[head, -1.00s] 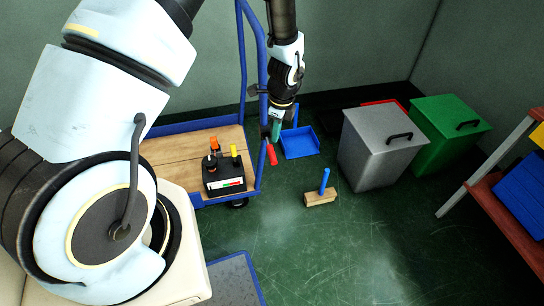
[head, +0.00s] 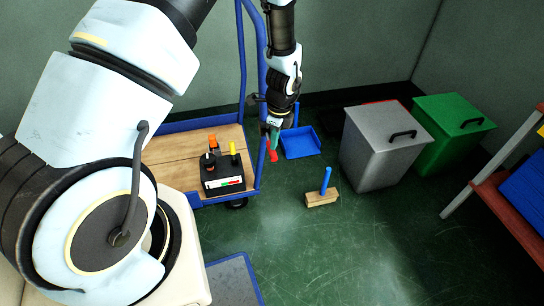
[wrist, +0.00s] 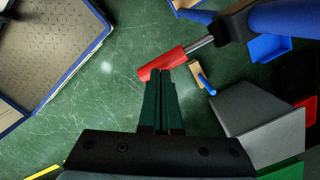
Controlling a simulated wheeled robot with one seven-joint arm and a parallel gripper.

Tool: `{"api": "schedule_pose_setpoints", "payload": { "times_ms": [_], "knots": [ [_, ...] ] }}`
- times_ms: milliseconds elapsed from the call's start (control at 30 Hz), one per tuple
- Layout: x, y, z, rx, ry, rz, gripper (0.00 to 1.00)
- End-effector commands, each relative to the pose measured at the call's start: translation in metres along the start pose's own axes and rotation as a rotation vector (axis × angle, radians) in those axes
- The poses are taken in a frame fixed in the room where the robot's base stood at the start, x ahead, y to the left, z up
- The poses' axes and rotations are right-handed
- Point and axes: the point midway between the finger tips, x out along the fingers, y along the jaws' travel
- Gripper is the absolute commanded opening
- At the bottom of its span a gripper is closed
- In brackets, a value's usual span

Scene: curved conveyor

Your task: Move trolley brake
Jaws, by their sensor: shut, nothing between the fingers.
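The trolley has a wooden deck (head: 175,157) and a blue frame (head: 252,120) and stands left of centre in the head view. Its brake lever has a red grip (head: 273,156), which also shows in the wrist view (wrist: 160,63) on a metal rod running to a blue part of the frame. My gripper (head: 273,137) is shut and empty, pointing down at the red grip. In the wrist view its green fingertips (wrist: 162,73) overlap the near edge of the grip; whether they touch it I cannot tell.
A black box with coloured knobs (head: 224,178) sits on the deck. A blue dustpan (head: 300,144) and a blue-handled brush (head: 322,199) are on the floor. Grey (head: 378,150) and green (head: 445,140) bins stand right.

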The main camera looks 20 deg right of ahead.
Motion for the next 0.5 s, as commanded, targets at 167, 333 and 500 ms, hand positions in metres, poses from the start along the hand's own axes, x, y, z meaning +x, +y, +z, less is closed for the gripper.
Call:
{"api": "schedule_pose_setpoints", "payload": {
  "times_ms": [167,333,500],
  "knots": [
    [0.0147,-0.0004,-0.0001,0.0,0.0,-0.001,0.0],
    [0.0143,-0.0004,0.0002,0.0,0.0,-0.001,0.0],
    [0.0143,-0.0003,0.0001,0.0,0.0,-0.001,0.0]
  ]
}}
